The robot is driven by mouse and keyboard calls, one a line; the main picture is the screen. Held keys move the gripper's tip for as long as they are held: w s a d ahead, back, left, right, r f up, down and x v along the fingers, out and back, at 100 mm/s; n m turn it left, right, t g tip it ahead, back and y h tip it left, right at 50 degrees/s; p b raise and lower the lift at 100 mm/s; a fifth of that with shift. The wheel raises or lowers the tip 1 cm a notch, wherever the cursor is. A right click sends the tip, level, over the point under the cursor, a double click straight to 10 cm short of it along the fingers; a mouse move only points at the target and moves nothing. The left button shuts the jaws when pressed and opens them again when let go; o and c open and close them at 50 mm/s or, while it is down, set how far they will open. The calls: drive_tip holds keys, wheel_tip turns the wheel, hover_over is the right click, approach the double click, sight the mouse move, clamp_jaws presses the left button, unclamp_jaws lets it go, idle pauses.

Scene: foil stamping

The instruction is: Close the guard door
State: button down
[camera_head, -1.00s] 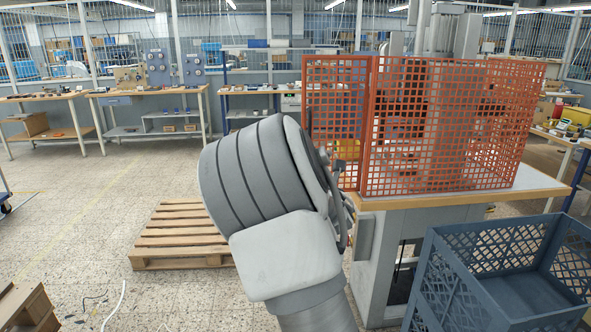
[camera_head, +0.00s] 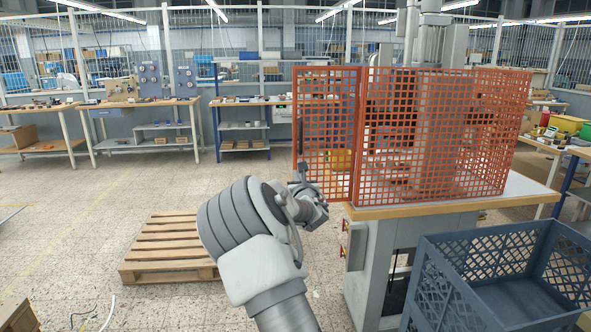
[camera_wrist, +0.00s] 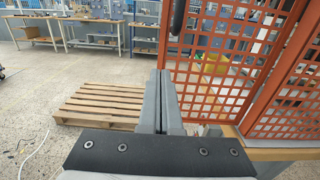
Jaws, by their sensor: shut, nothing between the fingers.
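The guard door (camera_head: 324,122) is an orange mesh panel at the left of the guard around the machine. It stands swung out past the left edge of the table and also shows at the upper right of the wrist view (camera_wrist: 213,64). A dark upright bar, perhaps its handle (camera_wrist: 178,15), shows near its free edge in the wrist view. My gripper (camera_head: 302,176) is at the lower free-edge side of the door; whether it touches is unclear. In the wrist view its fingers (camera_wrist: 161,78) are together and empty, just left of the door.
The fixed orange mesh guard (camera_head: 440,135) stands on the wood-edged machine table (camera_head: 400,211). A blue-grey crate (camera_head: 500,285) is at the lower right. A wooden pallet (camera_head: 170,245) lies on the floor at left. Benches (camera_head: 150,101) line the back. The floor between is open.

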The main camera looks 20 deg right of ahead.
sight(294, 166)
drive_tip(key=shift+w+d+p, duration=0.2)
drive_tip(key=shift+w+d, duration=0.05)
drive_tip(key=shift+w, duration=1)
drive_tip(key=shift+w+d+p, duration=0.15)
drive_tip(key=shift+w+d, duration=0.1)
drive_tip(key=shift+w, duration=1)
drive_tip(key=shift+w+a+f+b, duration=0.1)
drive_tip(key=shift+w+b, duration=0.1)
drive_tip(key=shift+b, duration=0.1)
